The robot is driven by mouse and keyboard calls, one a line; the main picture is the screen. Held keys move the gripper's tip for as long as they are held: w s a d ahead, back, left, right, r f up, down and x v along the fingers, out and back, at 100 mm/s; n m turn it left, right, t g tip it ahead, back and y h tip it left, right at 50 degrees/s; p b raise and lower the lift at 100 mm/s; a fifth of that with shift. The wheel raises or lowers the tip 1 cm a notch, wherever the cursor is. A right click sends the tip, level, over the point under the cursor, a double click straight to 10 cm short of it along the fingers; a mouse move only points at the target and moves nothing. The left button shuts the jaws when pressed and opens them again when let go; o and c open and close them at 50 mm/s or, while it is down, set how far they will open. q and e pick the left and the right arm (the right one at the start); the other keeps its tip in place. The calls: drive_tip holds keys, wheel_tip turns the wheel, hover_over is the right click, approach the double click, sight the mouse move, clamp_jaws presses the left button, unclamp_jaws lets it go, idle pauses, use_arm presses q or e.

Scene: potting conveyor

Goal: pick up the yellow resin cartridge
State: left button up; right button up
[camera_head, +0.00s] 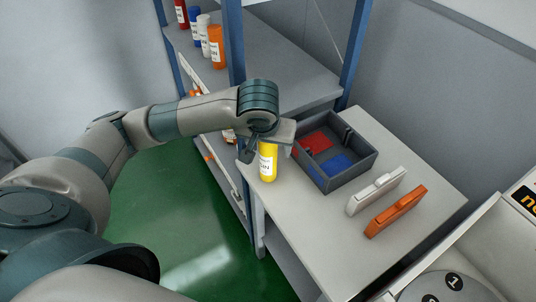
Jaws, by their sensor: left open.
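The yellow resin cartridge (267,166) stands upright near the left edge of the light grey table (300,222), with a white label on its front. My left gripper (264,148) is at the cartridge's upper part, with the wrist above it. Its jaws are open around or beside the cartridge top; the picture does not show which clearly. The cartridge's top is hidden by the gripper. My right gripper is not in view.
A dark grey divided tray (347,178) with red and blue areas stands just right of the cartridge. A shelf (285,75) with blue posts holds several cartridges behind.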

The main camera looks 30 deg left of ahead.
use_arm(q)
drive_tip(key=shift+w+f, duration=0.1)
drive_tip(key=shift+f, duration=0.05)
drive_tip(key=shift+w+a+f+p, duration=0.2)
drive_tip(key=shift+a+f+p, duration=0.05)
drive_tip(key=shift+f+p, duration=0.3)
drive_tip(key=p+x, duration=0.2)
drive_tip(key=x, duration=0.1)
drive_tip(key=shift+w+a+f, duration=0.1)
drive_tip(key=shift+a+f, duration=0.1)
drive_tip(key=shift+w+f, duration=0.1)
drive_tip(key=shift+f, duration=0.1)
drive_tip(key=c, duration=1.4)
